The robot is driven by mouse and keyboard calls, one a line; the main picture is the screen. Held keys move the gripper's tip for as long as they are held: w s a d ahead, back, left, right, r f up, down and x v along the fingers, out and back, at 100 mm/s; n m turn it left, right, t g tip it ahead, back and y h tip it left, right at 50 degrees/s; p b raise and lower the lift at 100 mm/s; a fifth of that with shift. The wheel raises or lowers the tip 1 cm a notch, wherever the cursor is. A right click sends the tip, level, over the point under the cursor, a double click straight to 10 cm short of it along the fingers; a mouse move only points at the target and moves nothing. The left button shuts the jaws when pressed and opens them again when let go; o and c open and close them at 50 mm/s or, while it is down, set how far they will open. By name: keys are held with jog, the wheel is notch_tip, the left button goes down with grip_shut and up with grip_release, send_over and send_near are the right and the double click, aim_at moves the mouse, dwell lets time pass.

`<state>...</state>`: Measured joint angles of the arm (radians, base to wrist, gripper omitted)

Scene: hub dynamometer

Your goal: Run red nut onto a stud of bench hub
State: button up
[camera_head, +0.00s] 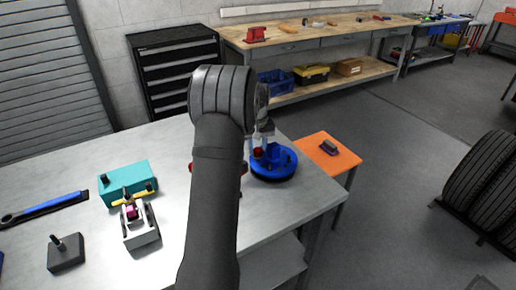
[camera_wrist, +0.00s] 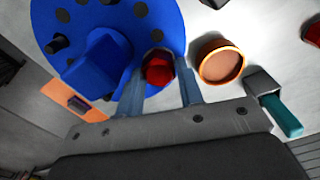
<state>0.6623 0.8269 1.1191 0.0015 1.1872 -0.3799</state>
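The blue bench hub (camera_head: 275,167) is a round disc near the table's right edge, just beyond my forearm. In the wrist view the hub (camera_wrist: 95,60) shows a raised square centre, dark holes and at least one dark stud (camera_wrist: 57,44). The red nut (camera_wrist: 158,69) sits between my fingertips over the hub's rim, and it also shows in the head view (camera_head: 258,153). My gripper (camera_wrist: 160,72) points down, its two fingers against the nut's sides. Whether a stud is inside the nut is hidden.
An orange-rimmed round dish (camera_wrist: 220,62) and a grey block with a teal handle (camera_wrist: 278,105) lie beside the hub. A teal box (camera_head: 125,185), a grey fixture (camera_head: 140,228) and a blue-handled wrench (camera_head: 45,208) lie left. An orange side table (camera_head: 330,152) stands right.

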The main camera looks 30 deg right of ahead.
jog(key=shift+o, duration=0.8)
jog(key=shift+w, duration=0.1)
jog(key=shift+s, duration=0.2)
jog(key=n, duration=0.6)
jog(key=shift+s, duration=0.1)
jog(key=n, duration=0.3)
jog(key=shift+f+n, duration=0.1)
jog(key=shift+n, duration=0.3)
jog(key=n, duration=0.9)
jog(key=shift+s+n, duration=0.1)
jog(key=shift+n, duration=2.5)
